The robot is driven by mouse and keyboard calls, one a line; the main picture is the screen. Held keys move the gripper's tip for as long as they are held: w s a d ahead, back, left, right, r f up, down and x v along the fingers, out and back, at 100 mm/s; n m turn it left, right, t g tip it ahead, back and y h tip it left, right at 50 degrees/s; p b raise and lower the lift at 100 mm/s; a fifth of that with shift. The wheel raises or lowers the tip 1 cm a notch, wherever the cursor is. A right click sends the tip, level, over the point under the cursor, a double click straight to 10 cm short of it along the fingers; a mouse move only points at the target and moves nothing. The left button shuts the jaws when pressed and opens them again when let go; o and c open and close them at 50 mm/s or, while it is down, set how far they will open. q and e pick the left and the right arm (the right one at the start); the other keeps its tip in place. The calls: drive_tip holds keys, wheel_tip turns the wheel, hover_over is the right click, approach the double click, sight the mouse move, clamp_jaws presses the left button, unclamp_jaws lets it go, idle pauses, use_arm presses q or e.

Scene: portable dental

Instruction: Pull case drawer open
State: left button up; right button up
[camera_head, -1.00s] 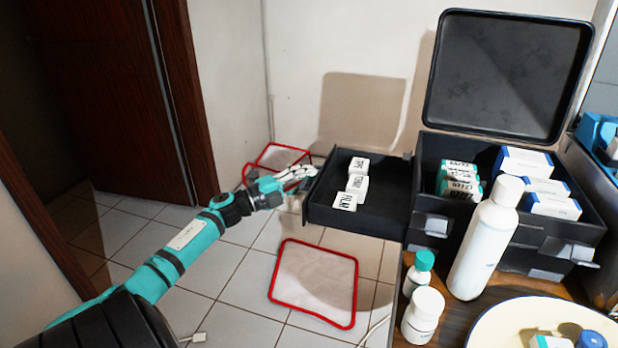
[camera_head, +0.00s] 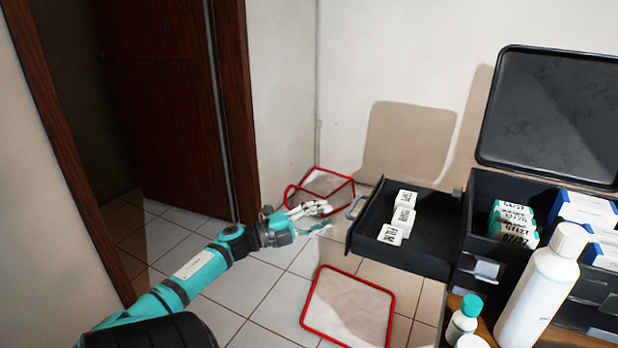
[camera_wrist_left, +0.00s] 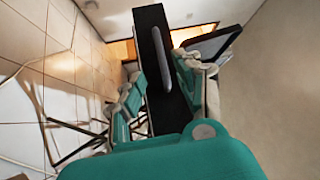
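The black case (camera_head: 482,225) stands at the right with its lid (camera_head: 550,115) raised. Its drawer (camera_head: 425,258) is pulled out to the left and holds white labelled boxes (camera_head: 403,216). The drawer's grey handle (camera_head: 356,207) is on its left end and also shows in the left wrist view (camera_wrist_left: 154,78). My left gripper (camera_head: 328,217) is open and empty just left of the handle, with a small gap between them. In the left wrist view, its fingers (camera_wrist_left: 160,88) are spread, with the drawer's end and handle beyond. My right gripper is not in view.
Red-rimmed pale panels (camera_head: 348,305) are on the tiled floor below and behind the drawer. A white bottle (camera_head: 540,290) and a green-capped bottle (camera_head: 464,318) stand in front of the case. A dark wooden door (camera_head: 160,100) is at the left.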

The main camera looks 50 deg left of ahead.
use_arm(q)
drive_tip(key=v, duration=0.3)
drive_tip(key=shift+s+a, duration=0.1)
drive_tip(key=shift+s, duration=0.3)
